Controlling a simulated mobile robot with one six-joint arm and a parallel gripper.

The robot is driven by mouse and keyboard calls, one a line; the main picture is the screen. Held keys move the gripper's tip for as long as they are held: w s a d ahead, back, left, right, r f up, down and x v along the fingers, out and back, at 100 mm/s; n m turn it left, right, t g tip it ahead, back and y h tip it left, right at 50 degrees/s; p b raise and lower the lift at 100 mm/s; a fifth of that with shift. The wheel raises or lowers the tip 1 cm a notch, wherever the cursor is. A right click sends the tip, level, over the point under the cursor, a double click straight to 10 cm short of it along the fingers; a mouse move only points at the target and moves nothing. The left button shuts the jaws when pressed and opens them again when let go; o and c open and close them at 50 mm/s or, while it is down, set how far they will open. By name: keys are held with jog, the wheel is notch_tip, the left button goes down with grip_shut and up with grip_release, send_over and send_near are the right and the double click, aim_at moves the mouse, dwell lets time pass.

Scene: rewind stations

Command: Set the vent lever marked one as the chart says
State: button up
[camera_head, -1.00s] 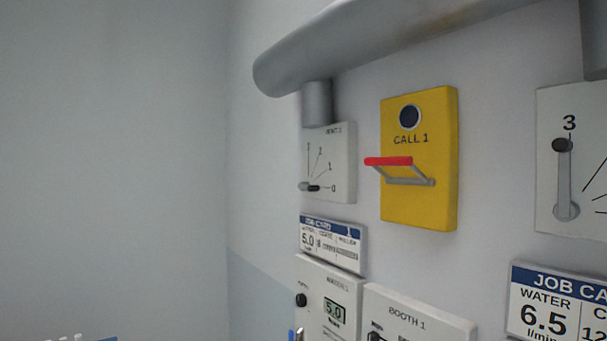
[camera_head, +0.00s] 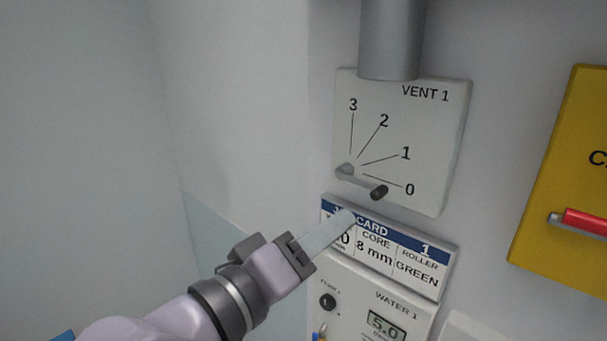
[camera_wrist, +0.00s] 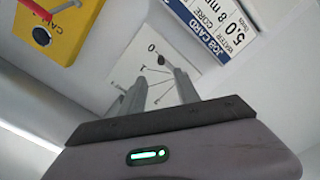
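The VENT 1 panel (camera_head: 400,135) is a pale plate with marks 0, 1, 2 and 3. Its short grey lever (camera_head: 360,182) has a dark knob and points down and right, at or near the 0 line. My gripper (camera_head: 343,218) is just below and left of the lever, in front of the job card, and not touching the lever as far as I can tell. In the wrist view my gripper (camera_wrist: 160,78) has its two fingers apart with nothing between them. The vent panel (camera_wrist: 128,68) shows beyond the fingers there. No vent chart is readable.
The job card (camera_head: 435,280) below the vent reads core 8 mm, roller GREEN; my finger hides part of it. The WATER 1 box (camera_head: 365,295) is beneath. A yellow call box (camera_head: 565,180) with a red handle stands out at right. The left wall is bare.

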aim_at(377, 198)
jog(key=x, duration=1.3)
jog(key=shift+s+p, duration=0.1)
jog(key=shift+p, duration=0.3)
jog(key=shift+w+d, duration=0.3)
jog(key=shift+w+f, duration=0.15)
jog(key=shift+w, duration=0.25)
jog(key=shift+s+d, duration=0.1)
jog(key=shift+c, duration=1.3)
grip_shut()
